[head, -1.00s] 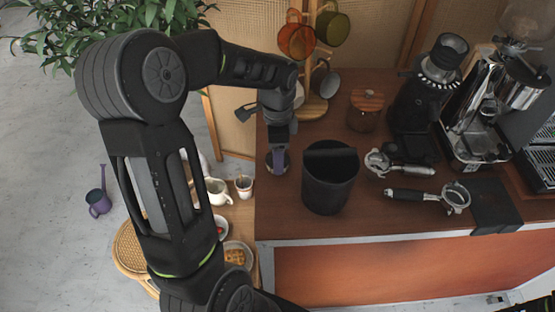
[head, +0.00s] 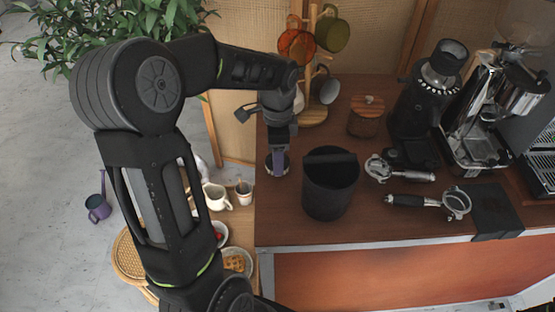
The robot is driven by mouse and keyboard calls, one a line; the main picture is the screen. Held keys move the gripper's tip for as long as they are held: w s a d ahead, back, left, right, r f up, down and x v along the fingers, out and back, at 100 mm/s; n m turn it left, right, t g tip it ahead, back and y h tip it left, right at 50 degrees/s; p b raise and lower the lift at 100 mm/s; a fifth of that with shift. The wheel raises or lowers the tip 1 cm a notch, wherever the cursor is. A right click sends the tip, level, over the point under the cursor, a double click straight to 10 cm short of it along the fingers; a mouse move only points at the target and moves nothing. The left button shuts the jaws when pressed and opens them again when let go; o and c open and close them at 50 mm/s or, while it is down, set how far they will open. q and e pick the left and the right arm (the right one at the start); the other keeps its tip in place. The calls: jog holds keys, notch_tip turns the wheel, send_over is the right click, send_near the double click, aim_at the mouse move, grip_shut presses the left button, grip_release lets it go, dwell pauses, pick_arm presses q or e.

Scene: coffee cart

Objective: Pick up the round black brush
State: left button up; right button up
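My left gripper (head: 278,164) points down at the left edge of the dark wooden counter. A small round dark thing with a pale rim (head: 287,167) sits right at its fingertips; it looks like the round black brush, but the fingers cover most of it. The fingers are seen edge-on, so I cannot tell whether they are open or closed on it. My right gripper is not in view.
A black knock bin (head: 329,198) stands close right of my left gripper. Behind are a wooden cup tree (head: 313,112) and a lidded wooden jar (head: 367,117). Two portafilters (head: 410,201) (head: 405,174), a grinder (head: 420,105) and an espresso machine (head: 475,140) stand further right.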

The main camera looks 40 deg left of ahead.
pick_arm(q)
notch_tip(320, 180, up, 9)
jog(key=shift+f+b, duration=0.2)
jog(key=shift+b, duration=0.3)
jog(key=o, duration=0.8)
jog(key=c, duration=0.6)
jog(key=shift+s+f, duration=0.1)
